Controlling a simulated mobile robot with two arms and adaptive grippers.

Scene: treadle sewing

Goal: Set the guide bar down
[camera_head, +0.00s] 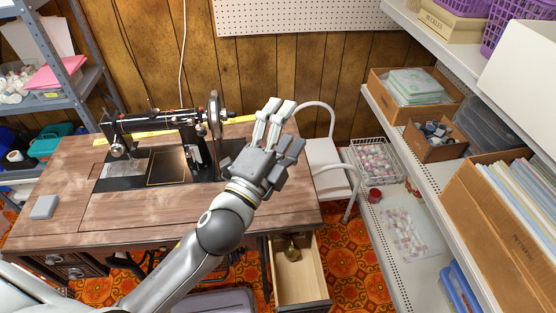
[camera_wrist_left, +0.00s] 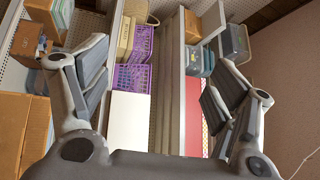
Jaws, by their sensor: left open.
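My left gripper (camera_head: 281,127) is raised over the right end of the wooden sewing table (camera_head: 130,215), to the right of the black sewing machine (camera_head: 165,130). In the left wrist view its two fingers (camera_wrist_left: 155,78) are spread wide with nothing between them. A yellow strip (camera_head: 240,120) lies behind the machine and is partly hidden by it. A small grey block (camera_head: 43,207) lies at the table's left end. I cannot tell for certain whether either of these is the guide bar. My right gripper is not in view.
An open drawer (camera_head: 298,275) juts out below the table's right end. A white chair (camera_head: 325,155) stands beside it. A shelf with cardboard boxes (camera_head: 435,140) and a wire basket (camera_head: 375,160) is at the right. The table's front left is mostly clear.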

